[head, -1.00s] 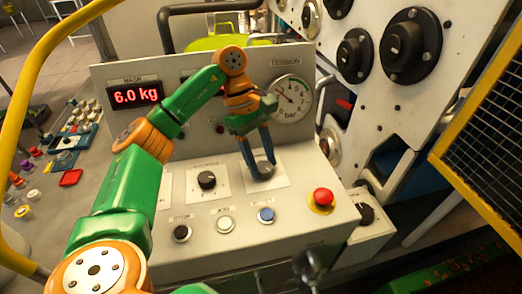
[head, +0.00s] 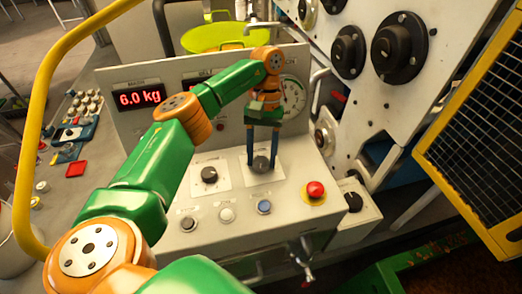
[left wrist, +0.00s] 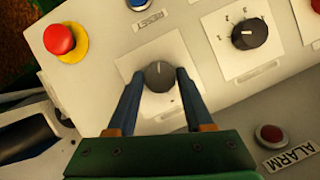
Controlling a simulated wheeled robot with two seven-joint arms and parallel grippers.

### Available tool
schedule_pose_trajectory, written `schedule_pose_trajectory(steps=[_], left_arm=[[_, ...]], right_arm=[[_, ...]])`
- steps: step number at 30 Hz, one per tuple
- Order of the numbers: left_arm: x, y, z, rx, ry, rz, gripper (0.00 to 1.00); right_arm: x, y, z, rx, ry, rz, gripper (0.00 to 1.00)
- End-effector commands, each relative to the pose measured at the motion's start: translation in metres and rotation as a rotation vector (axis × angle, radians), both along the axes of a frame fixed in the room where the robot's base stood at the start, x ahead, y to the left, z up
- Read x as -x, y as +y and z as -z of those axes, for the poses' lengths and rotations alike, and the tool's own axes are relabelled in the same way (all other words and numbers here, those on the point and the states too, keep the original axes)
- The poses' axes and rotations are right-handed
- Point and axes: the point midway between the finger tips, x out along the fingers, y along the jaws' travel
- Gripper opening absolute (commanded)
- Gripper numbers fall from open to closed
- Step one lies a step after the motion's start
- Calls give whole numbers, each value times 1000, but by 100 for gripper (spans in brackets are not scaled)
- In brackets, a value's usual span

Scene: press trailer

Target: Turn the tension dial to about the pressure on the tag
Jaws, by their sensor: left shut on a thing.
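The tension dial (head: 261,164) is a dark round knob on a white plate on the sloped panel. In the left wrist view the dial (left wrist: 159,76) has a pale mark pointing toward the picture's top. My left gripper (head: 262,160) has its two blue fingers on opposite sides of the dial, shut on it. The round tension gauge (head: 293,98) behind is partly covered by my arm, and I cannot read its needle. I cannot make out a tag with a pressure on it. My right gripper is not in view.
A second black selector knob (head: 209,174) is left of the dial. Below are push buttons, including a blue one (head: 264,207), and a red emergency button (head: 315,189). A red display (head: 139,99) reads 6.0 kg. A yellow-framed mesh guard (head: 475,130) stands at the right.

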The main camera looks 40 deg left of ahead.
Motion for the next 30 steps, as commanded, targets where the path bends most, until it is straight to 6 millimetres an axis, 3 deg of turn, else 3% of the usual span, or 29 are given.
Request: schedule_pose_trajectory(steps=[12,30], left_arm=[[0,-2,0,0,1,247,0],[-1,-2,1,2,0,314,0]], right_arm=[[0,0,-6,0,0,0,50],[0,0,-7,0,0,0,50]])
